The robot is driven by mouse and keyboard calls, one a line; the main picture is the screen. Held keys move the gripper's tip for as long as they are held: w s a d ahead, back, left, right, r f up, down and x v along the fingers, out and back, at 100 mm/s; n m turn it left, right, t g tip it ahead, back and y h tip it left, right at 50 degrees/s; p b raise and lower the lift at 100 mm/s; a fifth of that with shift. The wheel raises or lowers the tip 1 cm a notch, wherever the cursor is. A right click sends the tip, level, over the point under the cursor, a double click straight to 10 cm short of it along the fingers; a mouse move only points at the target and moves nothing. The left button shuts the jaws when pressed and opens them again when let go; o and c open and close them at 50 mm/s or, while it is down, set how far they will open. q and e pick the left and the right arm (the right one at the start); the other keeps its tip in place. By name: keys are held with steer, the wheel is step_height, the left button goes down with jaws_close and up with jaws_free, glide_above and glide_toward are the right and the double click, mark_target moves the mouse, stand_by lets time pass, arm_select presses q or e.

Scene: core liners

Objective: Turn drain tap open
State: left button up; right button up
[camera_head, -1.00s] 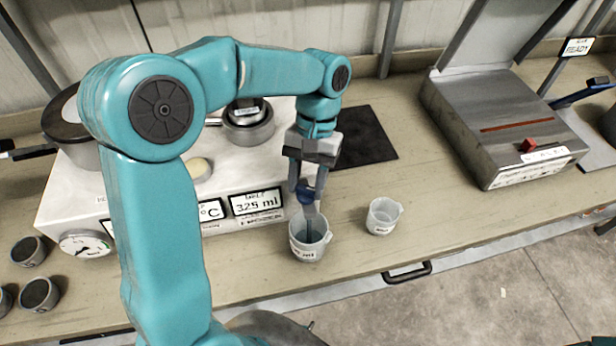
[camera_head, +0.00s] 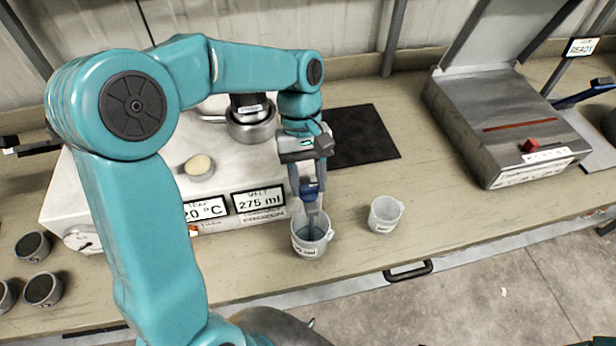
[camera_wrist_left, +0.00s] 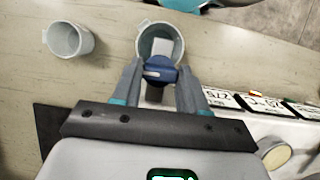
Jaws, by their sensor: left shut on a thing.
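The drain tap has a blue handle (camera_head: 309,190), which also shows in the left wrist view (camera_wrist_left: 160,74). My left gripper (camera_head: 308,193) is shut on this handle, with a finger on each side. Below it a white translucent beaker (camera_head: 311,245) stands on the bench and holds some liquid; it also shows in the left wrist view (camera_wrist_left: 143,42). The tap's spout reaches down into the beaker's mouth. The white machine beside the tap has a display (camera_head: 259,200) reading 275 ml. My right gripper is not in view.
A second, empty-looking beaker (camera_head: 384,214) stands to the right. A grey metal box with an open lid (camera_head: 500,125) stands at the back right. Dark-topped cups (camera_head: 42,290) are at the left. A black mat (camera_head: 362,137) lies behind. The bench right of the beakers is clear.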

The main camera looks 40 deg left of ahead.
arm_select(q)
steer(key=shift+r, duration=0.1)
steer(key=o, duration=1.1)
steer(key=shift+c, duration=0.2)
steer(key=p+v, duration=0.1)
steer(key=v, duration=1.5)
steer(key=shift+r, duration=0.15)
steer(key=shift+s, duration=0.15)
